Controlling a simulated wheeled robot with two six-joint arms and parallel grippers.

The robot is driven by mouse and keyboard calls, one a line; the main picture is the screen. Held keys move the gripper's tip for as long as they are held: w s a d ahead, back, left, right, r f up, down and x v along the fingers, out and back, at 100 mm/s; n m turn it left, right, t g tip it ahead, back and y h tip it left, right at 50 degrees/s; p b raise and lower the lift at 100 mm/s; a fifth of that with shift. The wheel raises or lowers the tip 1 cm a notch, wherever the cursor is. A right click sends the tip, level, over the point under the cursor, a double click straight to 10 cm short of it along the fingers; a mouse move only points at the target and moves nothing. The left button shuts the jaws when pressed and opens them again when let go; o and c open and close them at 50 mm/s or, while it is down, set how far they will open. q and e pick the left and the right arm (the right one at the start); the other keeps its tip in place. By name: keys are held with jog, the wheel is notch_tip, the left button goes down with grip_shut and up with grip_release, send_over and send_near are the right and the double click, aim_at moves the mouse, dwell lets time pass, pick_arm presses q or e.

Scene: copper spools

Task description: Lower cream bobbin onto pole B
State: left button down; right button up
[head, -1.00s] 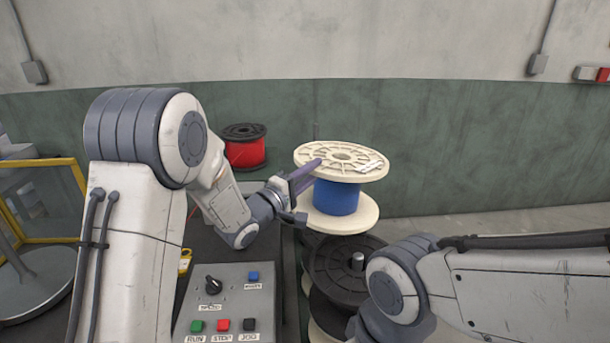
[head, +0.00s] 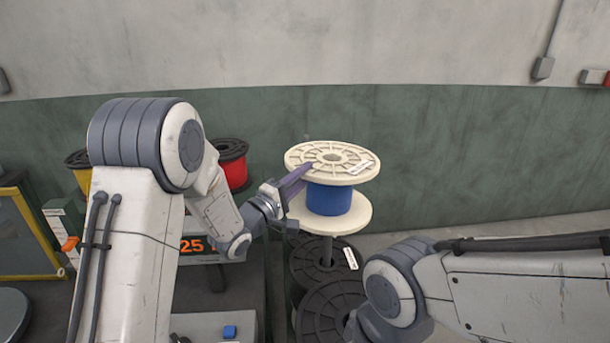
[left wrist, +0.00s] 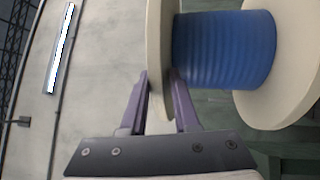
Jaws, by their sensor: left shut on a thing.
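The cream bobbin (head: 302,155), wound with blue wire (head: 328,198), hangs level in the head view. My left gripper (head: 300,183) is shut on the rim of its upper flange, at the left side. In the left wrist view the fingers (left wrist: 159,85) pinch the cream flange (left wrist: 160,40) from both faces, with the blue winding (left wrist: 225,50) beside them. A grey pole (head: 327,252) shows just under the lower flange, rising from a black spool (head: 312,268). I cannot tell whether its top is inside the bobbin's bore, and no pole letter is readable. My right gripper is out of view.
Another black spool (head: 330,312) lies nearer, beside my right arm. Red (head: 236,170) and yellow (head: 82,176) spools stand behind my left arm. An orange number display (head: 190,246) and a yellow-framed panel (head: 40,235) are at left. A green-grey wall is behind.

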pick_arm(q)
jog(key=shift+d+f+b, duration=0.1)
jog(key=shift+f+b, duration=2.9)
jog(key=shift+f, duration=0.85)
notch_tip(320, 180, down, 14)
jog(key=b, duration=1)
jog(key=shift+r, duration=0.25)
jog(key=c, duration=0.6)
grip_release()
jog(key=shift+f, duration=0.2)
